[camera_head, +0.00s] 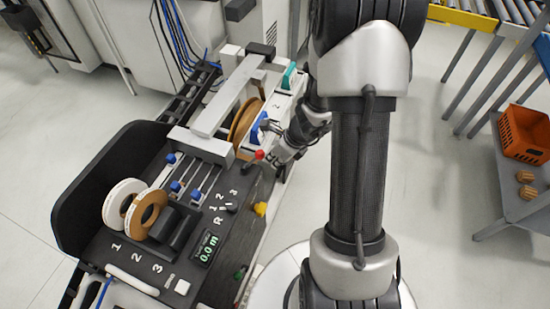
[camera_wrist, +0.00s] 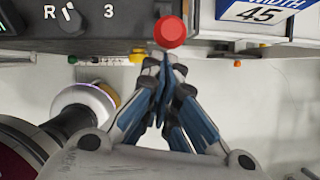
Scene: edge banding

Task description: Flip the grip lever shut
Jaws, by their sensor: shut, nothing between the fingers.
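A lever with a red ball knob (camera_head: 259,154), which looks like the grip lever, is on the right side of the edge banding machine. In the wrist view the red knob (camera_wrist: 170,32) shows end-on at the top middle, and its shaft is hidden. My gripper (camera_head: 276,160) is just to the right of the knob in the head view. In the wrist view my gripper (camera_wrist: 166,62) is shut and empty, its fingertips just below the knob in the picture. I cannot tell whether they touch it.
The machine's deck (camera_head: 150,262) carries banding rolls (camera_head: 150,212), a dial (camera_head: 232,208) and a display (camera_head: 206,247). A yellow knob (camera_head: 261,208) is nearer on the same side. An orange crate (camera_head: 525,135) is at the far right.

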